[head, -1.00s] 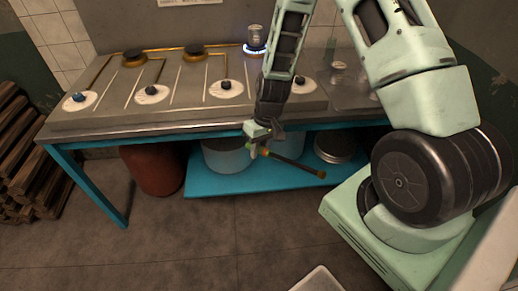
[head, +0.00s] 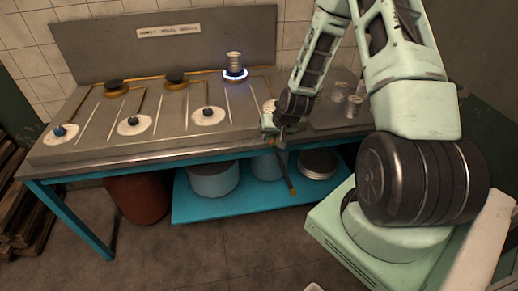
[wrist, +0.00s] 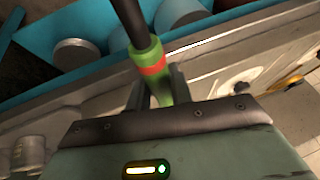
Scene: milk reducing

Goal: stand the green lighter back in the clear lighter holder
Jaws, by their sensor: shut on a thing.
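My gripper (head: 272,125) is shut on the green lighter (head: 282,168) in front of the counter's front edge. In the head view the lighter's long dark rod slants down and to the right, ending in an orange-brown tip. In the wrist view the lighter's green handle (wrist: 148,52) with a red band sits between the fingers of my gripper (wrist: 160,92), and its dark rod runs out at the top. I cannot make out the clear lighter holder in either view.
The steel stove counter (head: 130,155) has several burners and dials. A can (head: 234,62) stands over the blue-lit burner (head: 236,75). More cans (head: 353,105) stand at the counter's right, behind my arm. Pots (head: 213,180) sit on the blue shelf (head: 240,207) below.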

